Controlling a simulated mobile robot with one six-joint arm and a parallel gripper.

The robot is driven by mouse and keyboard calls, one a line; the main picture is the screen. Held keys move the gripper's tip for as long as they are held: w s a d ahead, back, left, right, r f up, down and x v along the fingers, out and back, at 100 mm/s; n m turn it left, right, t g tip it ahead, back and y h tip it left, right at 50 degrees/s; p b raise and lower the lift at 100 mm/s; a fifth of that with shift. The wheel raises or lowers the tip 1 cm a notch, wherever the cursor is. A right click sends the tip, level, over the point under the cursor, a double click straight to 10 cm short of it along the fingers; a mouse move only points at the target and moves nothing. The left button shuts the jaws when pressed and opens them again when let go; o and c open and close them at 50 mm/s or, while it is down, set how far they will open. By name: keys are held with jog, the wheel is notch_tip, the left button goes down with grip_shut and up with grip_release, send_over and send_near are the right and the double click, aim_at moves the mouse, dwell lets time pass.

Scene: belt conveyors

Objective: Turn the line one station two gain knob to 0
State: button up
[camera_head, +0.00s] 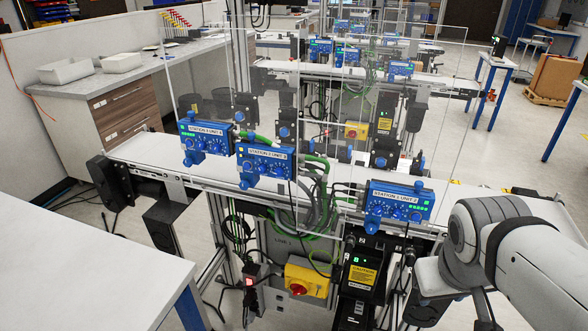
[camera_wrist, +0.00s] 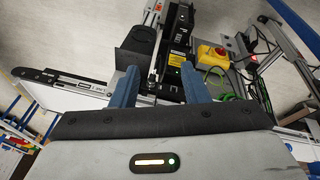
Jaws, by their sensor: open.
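Three blue control units with small knobs stand along the near white conveyor in the head view: a left unit (camera_head: 205,138), a middle unit (camera_head: 264,162) and a right unit (camera_head: 397,202). Their front labels carry station and unit numbers too small to read surely. A sign below this conveyor appears to read LINE 1. Which knob is the gain knob, and its setting, I cannot tell. My gripper (camera_wrist: 160,75) shows two blue fingers spread apart in the wrist view, with nothing held between them. In the head view my arm is at the right; the fingers are not clearly visible.
A yellow box with a red knob (camera_head: 307,280) hangs below the near conveyor (camera_head: 330,184); it also shows in the wrist view (camera_wrist: 213,54). Cables hang beneath the units. Clear upright panels stand behind them. A grey table (camera_head: 80,265) fills the lower left.

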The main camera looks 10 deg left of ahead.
jog(key=w+a+f+n+t+h+b, duration=0.1)
jog(key=w+a+f+n+h+b, duration=0.1)
jog(key=w+n+b, duration=0.3)
jog(key=w+a+f+n+t+h+b, duration=0.2)
jog(key=w+f+n+b, duration=0.1)
jog(key=w+n, duration=0.25)
jog(key=n+t+y+b, duration=0.4)
jog(key=n+t+b, duration=0.75)
jog(key=n, duration=1.05)
send_near(278, 175)
jog(key=w, duration=0.8)
jog(key=shift+w+d, duration=0.15)
jog(key=shift+w, duration=0.05)
jog(key=shift+c, duration=0.2)
jog(key=shift+d, duration=0.1)
grip_shut()
